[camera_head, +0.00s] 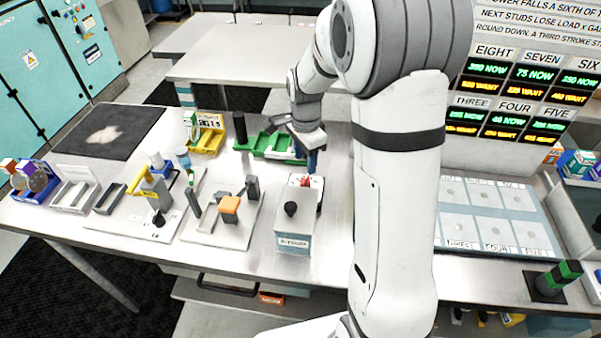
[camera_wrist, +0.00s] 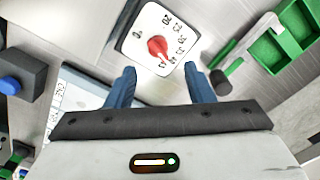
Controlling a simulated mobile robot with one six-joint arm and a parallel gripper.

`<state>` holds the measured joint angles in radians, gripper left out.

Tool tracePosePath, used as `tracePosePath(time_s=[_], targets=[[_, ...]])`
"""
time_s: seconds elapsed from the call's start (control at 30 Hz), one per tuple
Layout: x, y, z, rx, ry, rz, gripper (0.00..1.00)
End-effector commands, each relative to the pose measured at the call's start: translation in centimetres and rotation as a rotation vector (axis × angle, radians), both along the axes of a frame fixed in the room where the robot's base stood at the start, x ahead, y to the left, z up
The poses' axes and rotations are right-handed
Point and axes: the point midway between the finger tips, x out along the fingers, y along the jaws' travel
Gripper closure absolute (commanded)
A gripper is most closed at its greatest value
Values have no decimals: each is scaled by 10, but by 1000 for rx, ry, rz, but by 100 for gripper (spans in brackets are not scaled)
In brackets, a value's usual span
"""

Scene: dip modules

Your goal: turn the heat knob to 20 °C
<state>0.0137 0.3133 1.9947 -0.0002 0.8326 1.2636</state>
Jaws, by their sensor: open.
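The heat knob (camera_wrist: 157,49) is red and sits on a white dial plate (camera_wrist: 140,22) marked with numbers around its edge. In the wrist view its narrow pointer end is toward the numbers at the lower right, around the forties. The 20 mark appears near the plate's upper part. My gripper (camera_wrist: 160,78) is open, its two blue fingers apart, with the knob showing beyond and between the tips. I cannot tell whether they touch it. In the head view the red knob (camera_head: 305,181) shows on the box's top, with my gripper (camera_head: 312,165) just behind it.
The box (camera_head: 294,243) has a black knob (camera_head: 291,209) on its front top. Green trays (camera_head: 270,145) lie behind, beside a black cylinder (camera_head: 240,128). A card mat (camera_head: 480,243) lies right.

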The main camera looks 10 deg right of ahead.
Motion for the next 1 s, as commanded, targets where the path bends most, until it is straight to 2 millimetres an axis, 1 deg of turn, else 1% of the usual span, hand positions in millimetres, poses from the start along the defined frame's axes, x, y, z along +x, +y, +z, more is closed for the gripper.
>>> tracePosePath(time_s=[0.17,0.4,0.5,0.63,0.87,0.9,1.0], targets=[[0,0,-20,0,6,-7,52],[0,0,-58,0,5,-6,52],[0,-1,-69,0,3,-6,52],[0,-1,-76,-1,2,-6,52],[0,-1,-77,0,1,-6,52],[0,-1,-77,0,1,-6,53],[0,-1,-77,0,1,-6,61]])
